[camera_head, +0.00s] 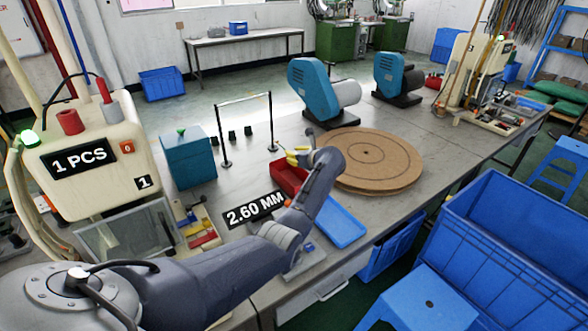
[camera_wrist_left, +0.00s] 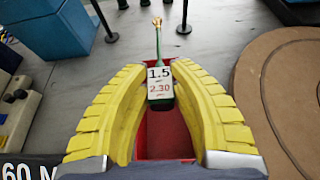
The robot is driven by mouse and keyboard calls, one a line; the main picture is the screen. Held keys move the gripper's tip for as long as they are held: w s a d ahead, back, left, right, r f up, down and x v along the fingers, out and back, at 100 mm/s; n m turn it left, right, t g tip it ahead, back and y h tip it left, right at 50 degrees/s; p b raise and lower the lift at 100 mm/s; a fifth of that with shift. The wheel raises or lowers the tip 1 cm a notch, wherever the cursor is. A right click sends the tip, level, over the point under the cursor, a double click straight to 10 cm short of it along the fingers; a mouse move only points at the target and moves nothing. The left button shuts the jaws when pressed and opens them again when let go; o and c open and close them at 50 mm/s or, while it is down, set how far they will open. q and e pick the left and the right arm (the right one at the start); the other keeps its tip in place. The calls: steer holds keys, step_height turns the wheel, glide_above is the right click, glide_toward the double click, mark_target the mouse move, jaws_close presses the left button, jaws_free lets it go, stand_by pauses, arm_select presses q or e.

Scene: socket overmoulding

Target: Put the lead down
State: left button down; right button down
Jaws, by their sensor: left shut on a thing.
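My left gripper (camera_head: 292,154) is over the red bin (camera_head: 284,180) on the grey bench in the head view. In the left wrist view its yellow fingers (camera_wrist_left: 158,68) are closed in on a dark green lead (camera_wrist_left: 158,48) with a copper-coloured tip that points away from me. A label reading 1.5 and 2.30 covers part of the lead. The red bin (camera_wrist_left: 168,143) shows below and between the fingers. The lead is too small to make out in the head view. My right gripper is not in view.
A round brown board (camera_head: 390,165) lies right of the gripper. A blue tray (camera_head: 340,225) lies in front. A metal frame (camera_head: 245,98) and a teal box (camera_head: 188,157) stand to the left, and a teal machine (camera_head: 315,85) behind.

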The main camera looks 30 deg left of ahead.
arm_select(q)
steer(key=shift+f, duration=3.3)
steer(key=shift+f, duration=0.4)
steer(key=shift+f, duration=0.15)
steer(key=c, duration=1.2)
jaws_free()
steer(key=shift+r, duration=0.55)
steer(key=v, duration=1.2)
